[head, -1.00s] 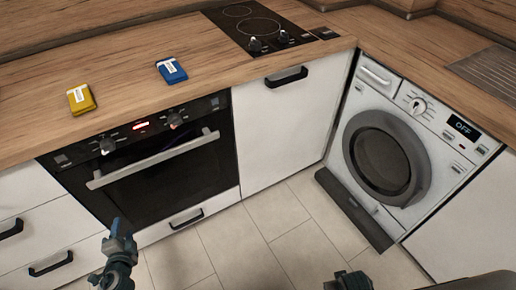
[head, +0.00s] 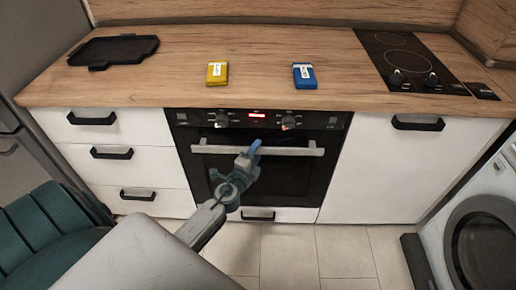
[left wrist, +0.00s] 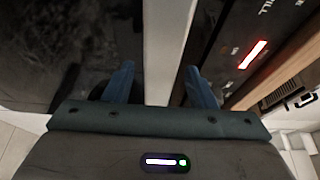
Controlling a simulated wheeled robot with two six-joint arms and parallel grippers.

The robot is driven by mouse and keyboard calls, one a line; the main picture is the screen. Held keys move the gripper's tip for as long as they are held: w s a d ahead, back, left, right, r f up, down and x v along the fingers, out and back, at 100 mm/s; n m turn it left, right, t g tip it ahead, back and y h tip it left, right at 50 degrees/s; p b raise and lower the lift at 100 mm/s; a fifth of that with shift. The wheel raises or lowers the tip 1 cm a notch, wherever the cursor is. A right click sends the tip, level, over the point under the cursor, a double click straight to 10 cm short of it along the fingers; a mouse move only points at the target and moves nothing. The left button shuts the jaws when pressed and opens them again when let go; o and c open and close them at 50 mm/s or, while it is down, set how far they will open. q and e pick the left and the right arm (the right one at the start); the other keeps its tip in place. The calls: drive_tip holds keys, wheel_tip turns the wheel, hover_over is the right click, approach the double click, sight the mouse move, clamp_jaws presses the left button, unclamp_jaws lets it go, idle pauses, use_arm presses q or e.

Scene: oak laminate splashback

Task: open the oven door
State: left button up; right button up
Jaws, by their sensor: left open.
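The oven (head: 300,180) is built in under the counter, with a dark door that is shut. A pale horizontal bar handle (head: 218,149) runs across the top of the door. My left gripper (head: 254,149) is at the middle of this handle, in front of the door. In the left wrist view my left gripper (left wrist: 160,86) is open, and the pale handle (left wrist: 164,45) passes between its two blue fingers. I cannot tell whether a finger touches the handle. My right gripper is not in view.
Above the door are knobs and a lit red display (head: 257,115). White drawers (head: 130,160) stand left, a white cabinet (head: 400,170) right, and a washing machine (head: 485,235) far right. A yellow packet (head: 217,74), blue packet (head: 304,76) and black tray (head: 113,49) lie on the counter.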

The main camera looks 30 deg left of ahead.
use_arm(q)
drive_tip(key=shift+w+a, duration=0.1)
drive_tip(key=shift+w, duration=0.6)
clamp_jaws()
drive_tip(key=shift+f, duration=0.1)
